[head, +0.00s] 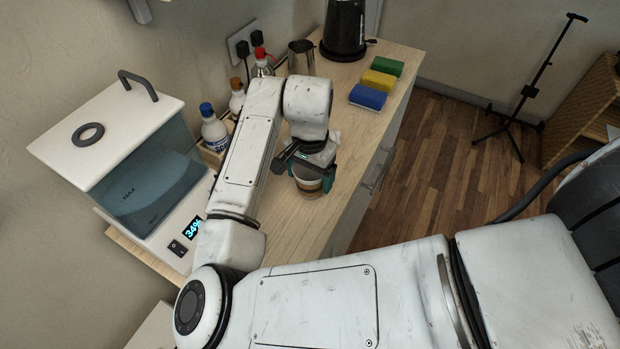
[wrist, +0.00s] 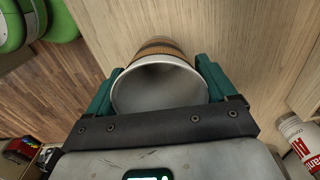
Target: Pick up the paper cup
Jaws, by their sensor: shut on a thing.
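The paper cup (wrist: 160,88) is white inside with a brown band around its outside. In the wrist view its open mouth faces the camera, between the two green fingers of my gripper (wrist: 155,90). The fingers are shut on the cup from both sides. In the head view the cup (head: 308,185) is below my gripper (head: 312,176), over the wooden counter (head: 335,95). The gripper hides part of its upper side. I cannot tell whether its base touches the counter.
A water-tank machine (head: 150,185) stands at the left. Bottles (head: 213,128), a metal jug (head: 301,58) and a black kettle (head: 344,30) stand along the back. Green, yellow and blue sponges (head: 368,97) lie near the counter's right edge. A tripod stand (head: 525,90) is on the floor.

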